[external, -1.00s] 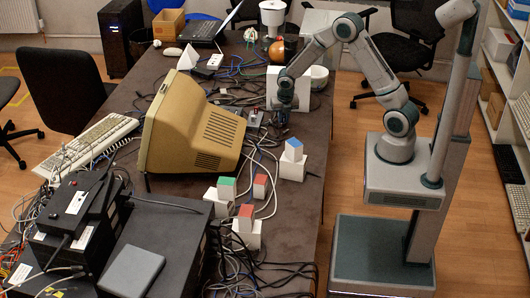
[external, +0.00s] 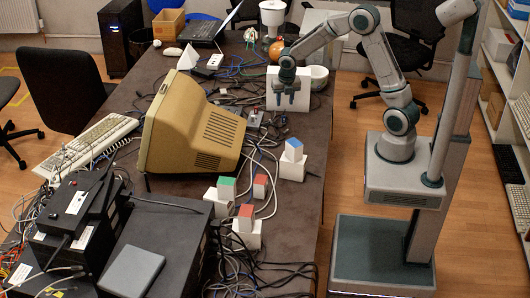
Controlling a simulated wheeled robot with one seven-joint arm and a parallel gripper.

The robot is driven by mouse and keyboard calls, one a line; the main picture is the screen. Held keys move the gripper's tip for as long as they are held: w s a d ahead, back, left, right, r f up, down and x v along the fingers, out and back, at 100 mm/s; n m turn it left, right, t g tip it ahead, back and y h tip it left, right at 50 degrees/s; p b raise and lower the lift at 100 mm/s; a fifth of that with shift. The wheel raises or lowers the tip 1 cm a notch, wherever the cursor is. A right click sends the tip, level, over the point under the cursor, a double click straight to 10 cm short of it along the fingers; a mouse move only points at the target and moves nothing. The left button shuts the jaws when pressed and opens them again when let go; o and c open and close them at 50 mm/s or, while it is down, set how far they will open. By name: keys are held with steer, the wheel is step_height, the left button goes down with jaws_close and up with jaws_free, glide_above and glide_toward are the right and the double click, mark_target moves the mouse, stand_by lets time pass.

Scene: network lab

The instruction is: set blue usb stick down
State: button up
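I cannot pick out a blue usb stick for sure. The clearest blue thing is a small block with a blue top (external: 293,146), which sits on a white block (external: 293,168) near the table's right edge. My gripper (external: 286,101) points down in front of a white panel or box (external: 310,92), farther back on the table. Its two fingers look spread apart, with nothing clearly visible between them. A small object below the fingers is too small to tell.
A green-topped block (external: 226,186) and red-topped blocks (external: 246,213) stand nearer the front. A beige monitor (external: 190,130) takes up the middle of the dark table (external: 180,205). Loose cables run around the blocks. A white bowl (external: 316,78) and an orange ball (external: 276,50) are at the back.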

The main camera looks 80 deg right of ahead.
steer(key=s+a+r+m, duration=1)
steer(key=a+r+m, duration=0.1)
steer(key=s+a+r+m+t+y, duration=0.1)
steer(key=s+a+r+m+t, duration=0.1)
steer(key=s+a+m, duration=0.5)
steer(key=shift+s+m+y, duration=0.3)
steer(key=shift+s+m, duration=2.1)
steer(key=shift+s, duration=0.15)
